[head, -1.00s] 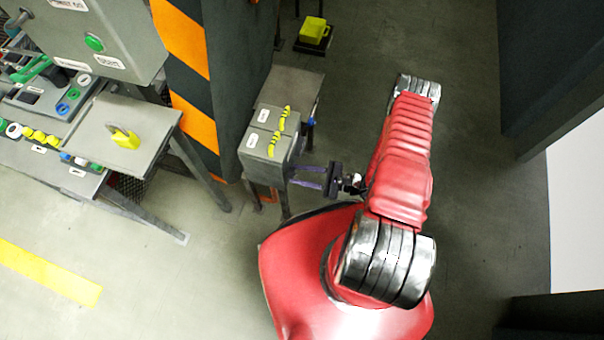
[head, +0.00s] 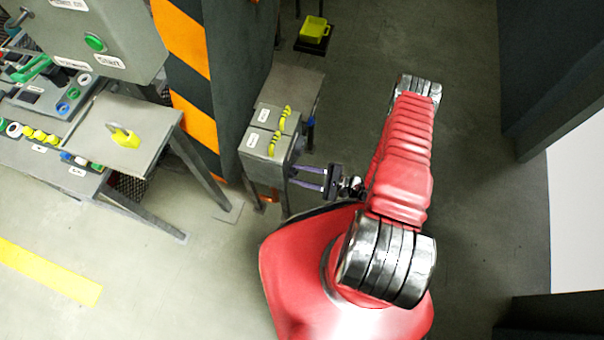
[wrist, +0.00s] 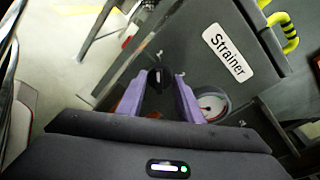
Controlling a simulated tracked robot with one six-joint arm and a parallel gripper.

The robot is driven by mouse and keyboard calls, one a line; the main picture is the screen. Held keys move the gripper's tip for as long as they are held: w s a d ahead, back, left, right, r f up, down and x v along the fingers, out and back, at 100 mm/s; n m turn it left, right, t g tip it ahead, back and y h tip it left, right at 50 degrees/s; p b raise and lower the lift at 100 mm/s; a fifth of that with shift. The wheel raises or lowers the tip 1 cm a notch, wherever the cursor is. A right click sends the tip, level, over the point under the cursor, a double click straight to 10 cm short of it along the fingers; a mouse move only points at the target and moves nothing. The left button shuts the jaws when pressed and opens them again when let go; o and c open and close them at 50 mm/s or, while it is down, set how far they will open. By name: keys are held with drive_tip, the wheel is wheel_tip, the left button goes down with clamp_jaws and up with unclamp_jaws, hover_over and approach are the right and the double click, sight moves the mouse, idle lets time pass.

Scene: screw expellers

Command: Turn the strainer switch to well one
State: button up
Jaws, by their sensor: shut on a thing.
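The strainer switch (wrist: 159,76) is a dark knob with a small pale mark, seen in the wrist view on the grey box face beside the white "Strainer" label (wrist: 228,53). My gripper (wrist: 164,84) has its two purple fingers on either side of the knob, shut on it. In the head view, my gripper (head: 294,176) reaches left to the right side of the grey box (head: 256,163); the knob is hidden there. I see no well-one marking, so I cannot tell the switch's position from the labels.
A round white-faced dial (wrist: 212,103) sits right of the fingers in the wrist view. Yellow handles (head: 284,118) stand on the box top. A striped orange and black pillar (head: 190,75) is behind it. A work table (head: 100,125) stands left. Open floor lies right of my arm.

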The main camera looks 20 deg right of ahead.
drive_tip(key=o, duration=0.7)
drive_tip(key=shift+s+a+f, duration=0.1)
drive_tip(key=shift+s+a, duration=0.15)
drive_tip(key=shift+s, duration=0.05)
drive_tip(key=o, duration=0.3)
drive_tip(key=shift+w+d, duration=0.1)
drive_tip(key=shift+o, duration=0.2)
drive_tip(key=shift+d, duration=0.15)
drive_tip(key=v, duration=1.3)
drive_tip(key=shift+d, duration=0.2)
